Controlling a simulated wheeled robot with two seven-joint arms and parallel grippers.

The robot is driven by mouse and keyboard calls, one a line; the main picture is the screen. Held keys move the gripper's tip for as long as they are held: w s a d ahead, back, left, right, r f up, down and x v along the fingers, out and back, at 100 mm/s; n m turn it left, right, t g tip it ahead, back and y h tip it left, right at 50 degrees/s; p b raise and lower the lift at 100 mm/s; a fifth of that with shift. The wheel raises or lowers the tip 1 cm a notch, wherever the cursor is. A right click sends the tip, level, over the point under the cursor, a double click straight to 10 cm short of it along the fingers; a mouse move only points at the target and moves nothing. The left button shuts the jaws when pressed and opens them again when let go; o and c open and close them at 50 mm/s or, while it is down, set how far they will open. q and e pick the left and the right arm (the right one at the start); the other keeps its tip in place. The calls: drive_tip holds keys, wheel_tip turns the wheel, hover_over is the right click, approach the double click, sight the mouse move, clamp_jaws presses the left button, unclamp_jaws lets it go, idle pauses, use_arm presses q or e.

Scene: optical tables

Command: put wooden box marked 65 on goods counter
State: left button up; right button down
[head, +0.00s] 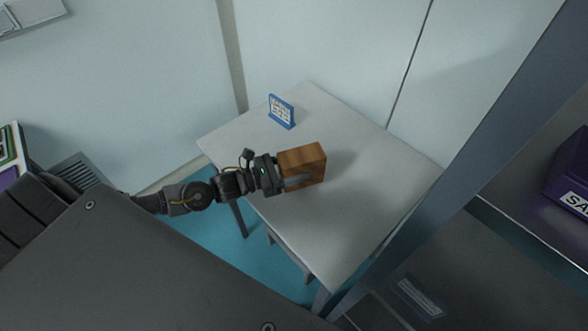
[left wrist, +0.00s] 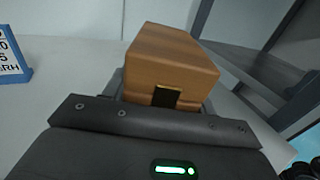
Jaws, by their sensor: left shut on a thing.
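A brown wooden box (head: 306,161) is held in my left gripper (head: 286,178), over the middle of a light grey table (head: 355,190). The gripper is shut on it. I cannot tell whether the box touches the tabletop. In the left wrist view the box (left wrist: 168,58) sits between the fingers, with a dark patch on its near face; no number 65 is readable. A blue-framed sign (head: 282,111) stands on the same table, behind the box; its text is too small to read in the head view. My right gripper is not in view.
The sign's edge shows in the left wrist view (left wrist: 10,55). A grey post (head: 470,130) and a dark shelf with a purple bin (head: 572,180) stand right of the table. The table's right and front parts are clear. A wall runs behind.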

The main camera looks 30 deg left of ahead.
use_arm(q)
drive_tip(key=shift+f, duration=0.9)
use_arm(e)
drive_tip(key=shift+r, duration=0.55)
use_arm(q)
drive_tip(key=shift+f, duration=0.1)
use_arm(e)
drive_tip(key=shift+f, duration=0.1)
use_arm(q)
drive_tip(key=shift+f, duration=0.15)
drive_tip(key=o, duration=1.3)
